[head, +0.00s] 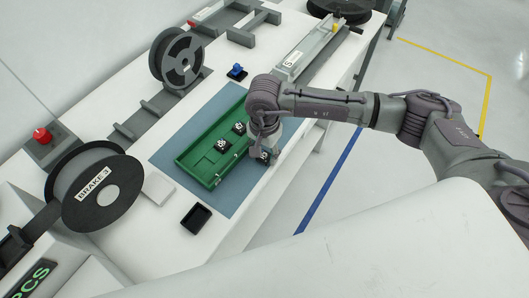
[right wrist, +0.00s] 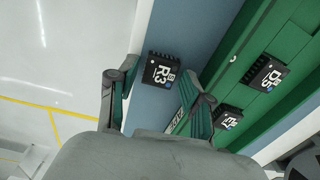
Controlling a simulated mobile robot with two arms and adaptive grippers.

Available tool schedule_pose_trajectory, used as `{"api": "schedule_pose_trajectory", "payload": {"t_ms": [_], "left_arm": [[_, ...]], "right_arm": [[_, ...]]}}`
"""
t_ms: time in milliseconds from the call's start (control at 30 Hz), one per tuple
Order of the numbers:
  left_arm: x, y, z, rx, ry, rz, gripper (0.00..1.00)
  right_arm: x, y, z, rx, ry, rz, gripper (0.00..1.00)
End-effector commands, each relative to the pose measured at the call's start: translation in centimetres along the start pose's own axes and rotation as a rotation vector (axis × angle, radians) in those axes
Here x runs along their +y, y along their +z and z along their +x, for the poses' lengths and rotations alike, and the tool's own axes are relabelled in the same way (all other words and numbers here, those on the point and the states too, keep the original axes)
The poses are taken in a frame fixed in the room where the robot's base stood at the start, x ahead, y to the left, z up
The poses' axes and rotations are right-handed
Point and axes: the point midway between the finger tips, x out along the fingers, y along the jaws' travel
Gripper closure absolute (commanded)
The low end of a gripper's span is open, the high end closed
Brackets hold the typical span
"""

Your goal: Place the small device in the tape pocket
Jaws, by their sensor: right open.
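A small black device marked R3 (right wrist: 160,72) lies on the blue mat (right wrist: 195,25) beside the green tray (right wrist: 262,45). In the head view this device (head: 263,157) is partly hidden by my right gripper (head: 268,150). The right gripper is open above it; in the right wrist view the two fingers (right wrist: 155,88) stand either side of the device, without a visible grip. Two similar devices, one marked D5 (right wrist: 264,73) and a partly hidden one (right wrist: 228,118), sit in the tray. My left gripper is not in view.
A reel labelled BRAKE 3 (head: 97,190) and another reel (head: 180,58) stand left of the mat, with a grey track (head: 140,121) between them. A blue-topped block (head: 237,71) stands behind the mat.

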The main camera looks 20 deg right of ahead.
Motion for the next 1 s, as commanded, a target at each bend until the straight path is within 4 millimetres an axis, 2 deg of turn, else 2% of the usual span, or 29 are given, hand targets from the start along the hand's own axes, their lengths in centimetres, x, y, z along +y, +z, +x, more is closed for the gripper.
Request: {"api": "schedule_pose_trajectory", "payload": {"t_ms": [300, 500, 600, 867, 1000], "left_arm": [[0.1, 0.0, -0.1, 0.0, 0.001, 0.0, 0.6], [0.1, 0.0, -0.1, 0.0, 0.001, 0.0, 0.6], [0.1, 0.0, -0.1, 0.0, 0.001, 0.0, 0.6], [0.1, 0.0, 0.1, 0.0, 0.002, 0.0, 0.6], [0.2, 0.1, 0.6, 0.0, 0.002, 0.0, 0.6]], "right_arm": [[0.0, 0.0, 0.6, 0.001, 0.0, 0.0, 0.52], [0.0, 0.0, 0.6, 0.001, -0.001, 0.0, 0.85], [0.0, 0.0, 0.6, 0.001, -0.001, 0.0, 0.93], [-0.1, 0.0, 0.3, 0.001, -0.002, 0.0, 0.93], [-0.1, -0.1, -0.7, 0.002, -0.004, 0.0, 0.93]]}}
